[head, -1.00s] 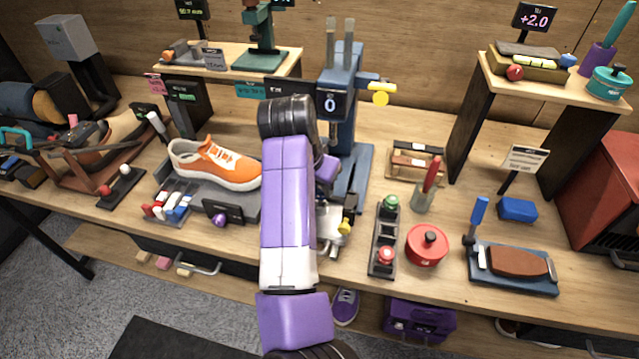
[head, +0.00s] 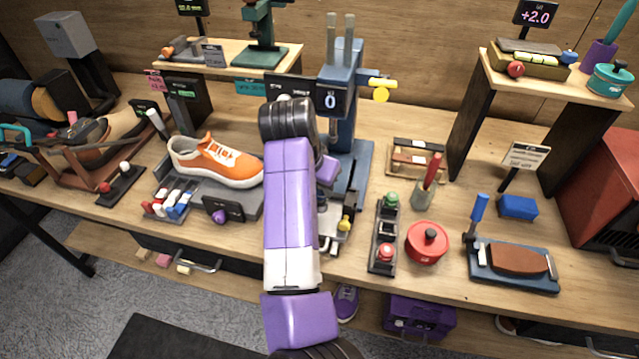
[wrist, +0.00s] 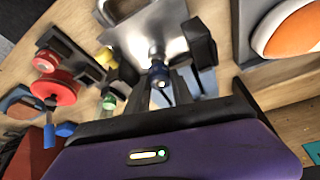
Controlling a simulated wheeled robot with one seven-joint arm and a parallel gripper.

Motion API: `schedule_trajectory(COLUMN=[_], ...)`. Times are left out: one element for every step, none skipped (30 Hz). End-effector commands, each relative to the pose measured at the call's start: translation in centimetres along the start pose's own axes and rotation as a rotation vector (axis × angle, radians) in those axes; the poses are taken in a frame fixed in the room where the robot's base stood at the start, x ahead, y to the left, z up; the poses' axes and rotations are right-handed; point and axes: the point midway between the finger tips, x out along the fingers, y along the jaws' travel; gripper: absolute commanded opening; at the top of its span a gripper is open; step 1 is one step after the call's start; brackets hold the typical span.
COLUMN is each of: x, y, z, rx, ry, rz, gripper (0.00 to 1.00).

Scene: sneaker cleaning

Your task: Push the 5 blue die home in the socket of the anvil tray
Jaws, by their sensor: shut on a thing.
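My gripper shows in the wrist view (wrist: 167,92), its fingers shut around a small dark die with a blue band, the blue die (wrist: 159,70). The die's number cannot be read. The metal anvil tray (wrist: 150,28) lies just beyond the fingertips, with the die's far end at or very near a round fitting on it. I cannot tell how deep the die sits in the socket. In the head view, part of the tray (head: 335,236) shows right of my arm, which hides the gripper and the die.
A blue press (head: 345,110) stands behind the tray. A rack with green and red knobs (head: 383,238) and a red pot (head: 427,243) stand to the right. An orange sneaker (head: 215,162) is on the left.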

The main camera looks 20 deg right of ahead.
Motion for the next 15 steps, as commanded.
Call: schedule_trajectory(x=[0.16, 0.22, 0.31, 0.37, 0.43, 0.51, 0.57, 0.63, 0.71, 0.77, 0.83, 0.91, 0.97, 1.03, 1.11], y=[0.01, 0.01, 0.02, 0.02, 0.02, 0.02, 0.02, 0.02, 0.02, 0.02, 0.02, 0.01, 0.01, 0.01, 0.01], z=[0.05, 0.08, 0.11, 0.14, 0.17, 0.20, 0.22, 0.25, 0.28, 0.30, 0.33, 0.36, 0.39, 0.41, 0.44], rx=[0.000, 0.000, 0.000, 0.000, 0.000, 0.000, 0.000, 0.000, 0.001, 0.001, 0.001, 0.001, 0.001, 0.001, 0.001], ry=[0.000, 0.000, 0.000, 0.000, 0.000, 0.000, 0.001, 0.001, 0.001, 0.001, 0.001, 0.001, 0.001, 0.001, 0.001], rz=[0.000, 0.000, 0.000, 0.001, 0.001, 0.001, 0.001, 0.001, 0.001, 0.001, 0.001, 0.001, 0.001, 0.001, 0.001], gripper=[0.00, 0.00, 0.00, 0.00, 0.00, 0.00, 0.00, 0.00, 0.00, 0.00, 0.00, 0.00, 0.00, 0.00, 0.00])
